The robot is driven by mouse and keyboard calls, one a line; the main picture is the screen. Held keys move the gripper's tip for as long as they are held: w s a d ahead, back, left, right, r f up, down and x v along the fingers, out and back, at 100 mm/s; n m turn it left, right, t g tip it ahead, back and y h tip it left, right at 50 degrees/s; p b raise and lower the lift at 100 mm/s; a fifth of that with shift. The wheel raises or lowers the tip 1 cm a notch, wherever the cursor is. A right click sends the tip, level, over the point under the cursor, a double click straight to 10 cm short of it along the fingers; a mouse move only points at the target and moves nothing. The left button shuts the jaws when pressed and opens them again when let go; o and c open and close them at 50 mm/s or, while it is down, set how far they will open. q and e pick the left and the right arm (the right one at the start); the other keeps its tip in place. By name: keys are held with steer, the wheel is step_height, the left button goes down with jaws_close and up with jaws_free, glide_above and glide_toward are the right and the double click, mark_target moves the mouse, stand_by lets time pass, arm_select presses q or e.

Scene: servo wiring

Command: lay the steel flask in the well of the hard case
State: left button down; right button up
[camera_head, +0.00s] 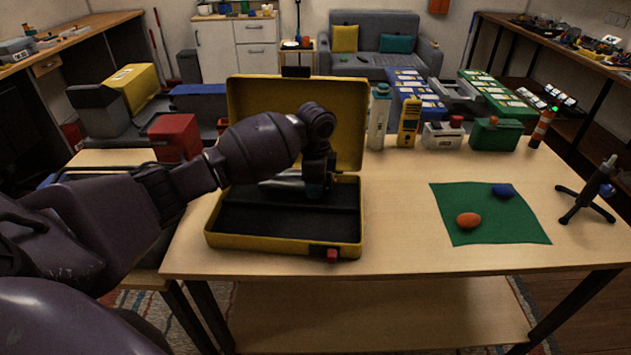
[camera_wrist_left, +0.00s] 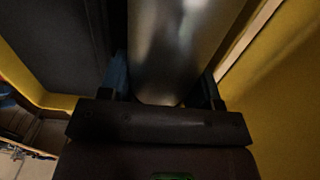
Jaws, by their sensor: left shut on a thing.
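The yellow hard case (camera_head: 285,243) stands open on the table with its lid raised at the back. Its dark well (camera_head: 285,221) faces up. My left gripper (camera_head: 314,186) reaches over the back part of the case and is shut on the steel flask (camera_head: 288,181). In the left wrist view the shiny flask (camera_wrist_left: 180,45) sits between the two fingers of the gripper (camera_wrist_left: 163,88). In the head view the flask is partly hidden by my arm, and I cannot tell whether it touches the case floor. My right gripper is not in view.
Right of the case, a white bottle (camera_head: 379,118), a yellow meter (camera_head: 409,122) and a green box (camera_head: 495,135) stand along the table's back. A green cloth (camera_head: 490,225) with orange and blue lumps lies at right. The table between case and cloth is clear.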

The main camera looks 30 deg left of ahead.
arm_select(q)
steer(key=shift+f, duration=0.5)
steer(key=shift+c, duration=1.1)
jaws_free()
steer(key=shift+f, duration=0.1)
steer(key=shift+r, duration=0.55)
step_height(320, 180, up, 9)
steer(key=shift+r+p, duration=0.1)
steer(key=shift+p, duration=0.8)
steer(key=shift+r, duration=0.35)
steer(key=shift+s+f, duration=0.1)
